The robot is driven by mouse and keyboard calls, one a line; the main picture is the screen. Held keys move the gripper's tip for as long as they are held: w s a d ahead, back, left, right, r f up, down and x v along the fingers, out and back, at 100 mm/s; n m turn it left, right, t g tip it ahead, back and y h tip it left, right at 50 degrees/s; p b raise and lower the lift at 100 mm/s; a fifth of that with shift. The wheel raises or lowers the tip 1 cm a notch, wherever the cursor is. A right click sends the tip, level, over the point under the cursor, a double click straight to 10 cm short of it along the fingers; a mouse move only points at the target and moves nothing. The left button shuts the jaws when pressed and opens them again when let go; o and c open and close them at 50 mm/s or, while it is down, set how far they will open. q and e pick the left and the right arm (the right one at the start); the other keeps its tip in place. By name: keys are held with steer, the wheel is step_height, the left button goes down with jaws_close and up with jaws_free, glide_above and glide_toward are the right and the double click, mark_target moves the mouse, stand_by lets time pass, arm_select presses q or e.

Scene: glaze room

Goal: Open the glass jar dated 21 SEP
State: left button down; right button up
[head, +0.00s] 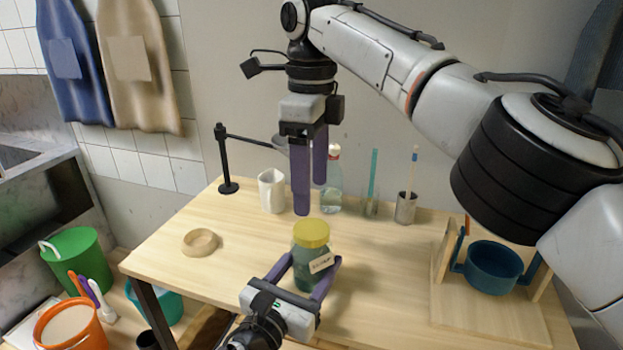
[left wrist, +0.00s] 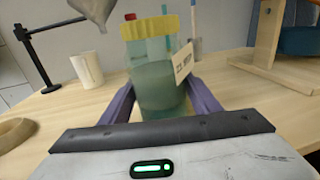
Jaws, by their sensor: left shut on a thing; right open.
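A glass jar (head: 311,273) with a yellow lid (head: 311,233) stands upright on the wooden table near its front middle. A pale tag (head: 321,263) hangs on it, its writing too small to read for certain. The jar (left wrist: 163,92) and its lid (left wrist: 150,27) also show in the left wrist view, with the lid on. My left gripper (head: 308,277) is shut around the jar's body, one finger on each side. My right gripper (head: 311,199) is open and empty, its fingers pointing down above and slightly behind the lid.
A white pitcher (head: 271,191), a clear bottle (head: 331,185) with a red cap and a cup of tools (head: 405,207) stand behind. A ring (head: 200,242) lies left. A blue pot (head: 493,267) in a wooden stand is at right. A black post (head: 225,160) stands at the back left.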

mark_target(311, 229)
steer(key=shift+f, duration=3.95)
